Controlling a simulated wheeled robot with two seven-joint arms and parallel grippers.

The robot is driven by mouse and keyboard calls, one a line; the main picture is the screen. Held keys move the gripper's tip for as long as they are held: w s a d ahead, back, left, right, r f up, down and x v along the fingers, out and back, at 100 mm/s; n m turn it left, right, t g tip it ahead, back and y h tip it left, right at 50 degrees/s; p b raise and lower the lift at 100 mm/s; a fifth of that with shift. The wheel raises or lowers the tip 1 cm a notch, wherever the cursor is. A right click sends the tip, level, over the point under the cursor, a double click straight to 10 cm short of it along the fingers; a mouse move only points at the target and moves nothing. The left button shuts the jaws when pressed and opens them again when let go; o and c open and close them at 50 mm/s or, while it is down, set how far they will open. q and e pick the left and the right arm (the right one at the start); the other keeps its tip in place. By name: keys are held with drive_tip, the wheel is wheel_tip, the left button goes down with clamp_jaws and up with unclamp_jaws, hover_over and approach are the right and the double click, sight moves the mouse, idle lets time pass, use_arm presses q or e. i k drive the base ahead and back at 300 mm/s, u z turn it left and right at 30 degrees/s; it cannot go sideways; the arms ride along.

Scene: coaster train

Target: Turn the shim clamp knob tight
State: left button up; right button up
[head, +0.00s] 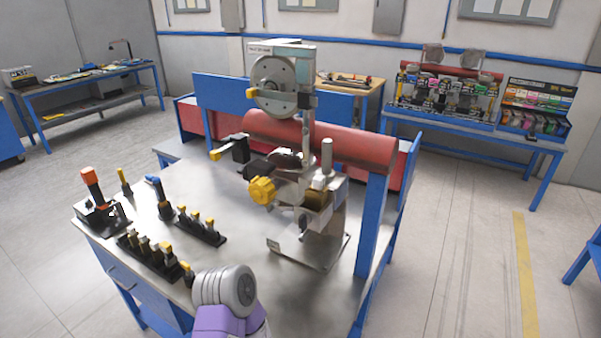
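A yellow lobed knob (262,190), which looks like the shim clamp knob, sits on the front left side of the metal fixture (310,240) on the workbench. Its face points toward me and to the left. I cannot tell from this view how tight it is. A black block lies just behind it, and a steel post (327,158) rises to its right. No gripper fingers show. Only a rounded grey and purple part of my arm is in view at the bottom, in front of the bench and apart from the knob.
A red tube (330,142) crosses behind the fixture, below a dial wheel (273,86). A yellow-tipped lever (232,149) juts left. Racks of yellow-topped tools (150,255) and an orange-handled tool (92,185) stand at left. Bare metal bench top (215,190) lies between.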

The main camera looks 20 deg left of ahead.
sight(304, 220)
drive_tip(key=k, duration=0.5)
drive_tip(key=z, duration=2.1)
drive_tip(key=k, duration=1.2)
drive_tip(key=u, duration=1.9)
drive_tip(key=i, duration=0.5)
drive_tip(key=z, duration=0.1)
